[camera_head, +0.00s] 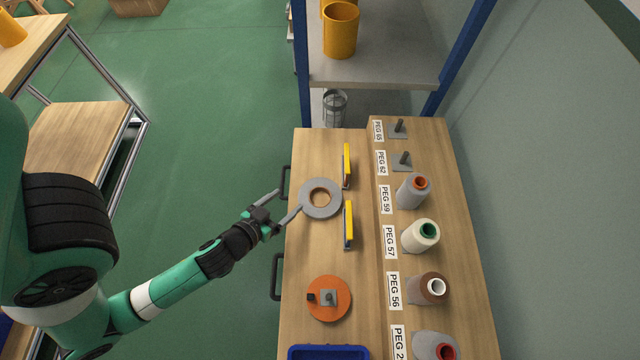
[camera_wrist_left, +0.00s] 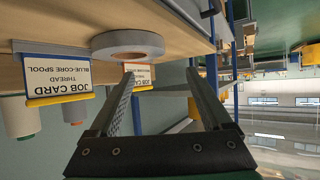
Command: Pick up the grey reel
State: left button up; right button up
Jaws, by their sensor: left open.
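The grey reel (camera_head: 320,186) is a flat ring with a round hole. In the left wrist view the reel (camera_wrist_left: 128,40) shows edge-on, upside down, beyond the fingers and to the left. My left gripper (camera_head: 288,202) is open and empty, just left of the reel. One fingertip is close to the reel's left rim; I cannot tell whether it touches. My right gripper is not in view.
Yellow card stands (camera_head: 347,165) (camera_head: 348,225) stand right of the reel. An orange disc (camera_head: 341,311) and a blue bin (camera_head: 328,352) are nearer the front. Thread cones (camera_head: 404,193) (camera_head: 413,237) stand along the labelled raised shelf. Bare wood lies between reel and orange disc.

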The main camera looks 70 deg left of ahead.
aim_at(307, 189)
pick_arm(q)
jog(key=x, duration=0.4)
jog(key=shift+r, duration=0.1)
jog(key=shift+w+f, duration=0.2)
jog(key=shift+f, duration=0.1)
jog(key=x, duration=0.1)
jog(key=b+x, duration=0.1)
jog(key=x, duration=0.2)
jog(key=shift+w+d+f, duration=0.15)
jog(key=shift+w+f, duration=0.1)
jog(key=shift+w, duration=0.15)
grip_shut()
